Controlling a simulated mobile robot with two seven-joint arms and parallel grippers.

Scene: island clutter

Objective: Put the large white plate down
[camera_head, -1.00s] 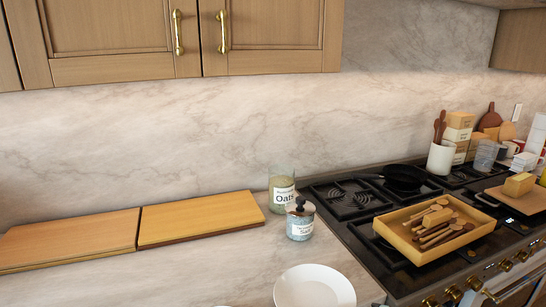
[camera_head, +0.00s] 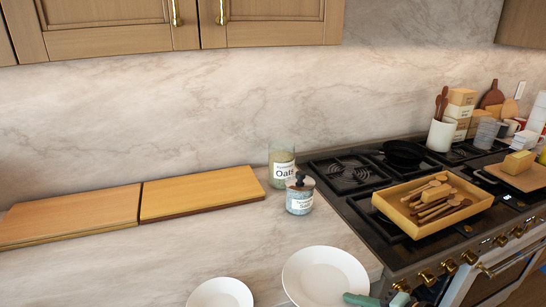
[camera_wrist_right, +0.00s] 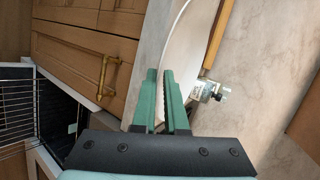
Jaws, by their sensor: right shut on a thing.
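The large white plate (camera_head: 322,275) is in the lower middle of the head view, by the counter's front right corner. My right gripper (camera_head: 358,298) is at its lower right rim, green fingers showing at the frame's bottom edge. In the right wrist view the gripper (camera_wrist_right: 164,75) is shut on the rim of the plate (camera_wrist_right: 186,48), which extends away from the fingers. Whether the plate touches the counter, I cannot tell. A smaller white plate (camera_head: 220,294) lies to its left, cut off by the frame. My left gripper is out of view.
An oats jar (camera_head: 282,165) and a salt jar (camera_head: 300,197) stand behind the plate. Two wooden boards (camera_head: 200,193) lie at the back left. The stove with a wooden tray (camera_head: 435,207) of utensils is to the right. Marble counter (camera_head: 150,260) is bare at front left.

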